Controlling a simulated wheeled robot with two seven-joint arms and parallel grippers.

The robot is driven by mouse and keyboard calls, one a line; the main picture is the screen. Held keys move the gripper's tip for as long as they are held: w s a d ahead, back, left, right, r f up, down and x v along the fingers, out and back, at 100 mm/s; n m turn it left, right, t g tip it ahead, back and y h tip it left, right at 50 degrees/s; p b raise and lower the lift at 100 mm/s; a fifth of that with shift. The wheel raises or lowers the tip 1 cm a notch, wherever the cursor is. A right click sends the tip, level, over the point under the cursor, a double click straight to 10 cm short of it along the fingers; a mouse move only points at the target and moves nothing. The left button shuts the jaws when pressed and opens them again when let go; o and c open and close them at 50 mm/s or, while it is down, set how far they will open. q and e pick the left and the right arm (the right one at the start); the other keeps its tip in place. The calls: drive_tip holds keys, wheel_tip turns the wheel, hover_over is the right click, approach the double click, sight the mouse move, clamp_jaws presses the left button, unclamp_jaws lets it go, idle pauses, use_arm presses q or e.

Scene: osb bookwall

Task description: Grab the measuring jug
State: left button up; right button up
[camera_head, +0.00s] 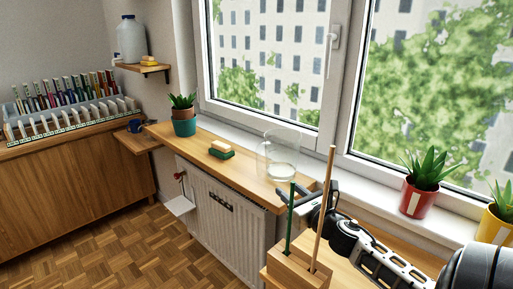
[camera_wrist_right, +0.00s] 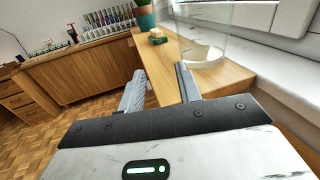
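The measuring jug (camera_head: 279,158) is a clear, see-through vessel standing upright on the wooden sill shelf, near its right end by the window. It also shows in the right wrist view (camera_wrist_right: 204,45), beyond the fingers and slightly right of them. My right gripper (camera_head: 293,191) is just in front of the jug in the head view, partly behind the sticks. In the right wrist view its two fingers (camera_wrist_right: 160,82) are apart with nothing between them. The jug is outside the fingers. My left gripper is not in view.
A wooden block (camera_head: 299,269) with a green and a tan stick stands in front of my right arm. A sponge (camera_head: 221,150) and a teal plant pot (camera_head: 184,126) sit farther along the shelf. A red pot (camera_head: 416,201) stands on the sill at right.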

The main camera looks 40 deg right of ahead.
drive_tip(key=b, duration=0.3)
approach(259, 173)
drive_tip(key=w, duration=0.1)
drive_tip(key=w+d+r, duration=0.1)
drive_tip(key=w, duration=0.1)
drive_tip(key=w+r, duration=0.1)
drive_tip(key=w, duration=0.1)
drive_tip(key=shift+w+d+r, duration=0.15)
drive_tip(key=shift+d+r, duration=0.05)
drive_tip(key=shift+r, duration=0.05)
drive_tip(key=w, duration=0.4)
drive_tip(key=shift+w+d+b, duration=0.3)
drive_tip(key=shift+d+b, duration=0.1)
drive_tip(key=shift+w, duration=0.25)
clamp_jaws()
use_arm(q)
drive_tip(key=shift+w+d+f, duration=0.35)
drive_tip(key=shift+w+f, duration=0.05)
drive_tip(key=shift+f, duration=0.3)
use_arm(e)
drive_tip(key=shift+r, duration=0.1)
